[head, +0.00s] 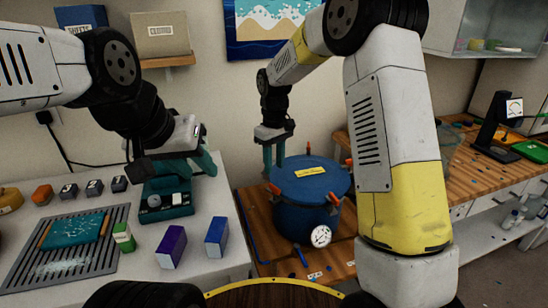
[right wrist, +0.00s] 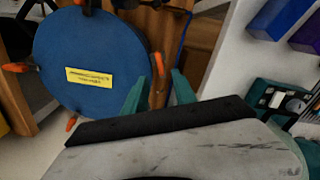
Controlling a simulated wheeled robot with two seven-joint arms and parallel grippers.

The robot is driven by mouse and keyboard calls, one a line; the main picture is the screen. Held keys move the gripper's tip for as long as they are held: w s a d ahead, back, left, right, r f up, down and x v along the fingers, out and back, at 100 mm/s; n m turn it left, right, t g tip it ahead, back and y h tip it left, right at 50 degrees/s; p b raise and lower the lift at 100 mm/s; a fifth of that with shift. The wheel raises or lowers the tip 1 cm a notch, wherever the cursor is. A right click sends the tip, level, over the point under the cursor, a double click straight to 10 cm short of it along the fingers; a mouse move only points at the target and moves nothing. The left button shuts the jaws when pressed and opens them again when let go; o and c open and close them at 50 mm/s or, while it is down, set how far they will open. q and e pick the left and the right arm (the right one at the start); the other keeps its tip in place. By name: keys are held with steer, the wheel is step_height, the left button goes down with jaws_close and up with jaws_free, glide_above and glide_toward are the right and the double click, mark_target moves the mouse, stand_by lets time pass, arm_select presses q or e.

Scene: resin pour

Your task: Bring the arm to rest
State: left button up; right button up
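My right gripper (head: 274,157) points down at the left edge of the blue round pot's lid (head: 312,176) in the head view. Its teal fingers stand apart with nothing seen held between them. In the right wrist view the open fingers (right wrist: 158,82) are beside the blue lid (right wrist: 88,62), and an orange clamp handle (right wrist: 159,66) shows near the gap; I cannot tell whether they touch. My left gripper (head: 205,163) is over the white counter near a teal device (head: 172,208). Its fingers overlap in view, so its opening is unclear.
A teal item lies on a grey ridged mat (head: 35,265) at left. A purple box (head: 171,246) and a blue box (head: 216,237) stand on the counter. The wooden bench (head: 262,222) carries the pot. A black stand (head: 490,130) is at far right.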

steer(key=s+d+r+m+t+y, duration=0.2)
steer(key=s+d+r+m+t, duration=0.15)
steer(key=s+d+r, duration=0.75)
steer(key=s+d+r+m+t, duration=0.1)
steer(key=s+r+m, duration=0.1)
steer(key=s, duration=0.5)
steer(key=s+d+r+m+t, duration=0.1)
steer(key=s+d+r+m, duration=0.1)
steer(key=s, duration=0.6)
steer(key=shift+s+r+t, duration=0.15)
steer(key=shift+r+t, duration=0.2)
arm_select(q)
steer(key=shift+c, duration=0.4)
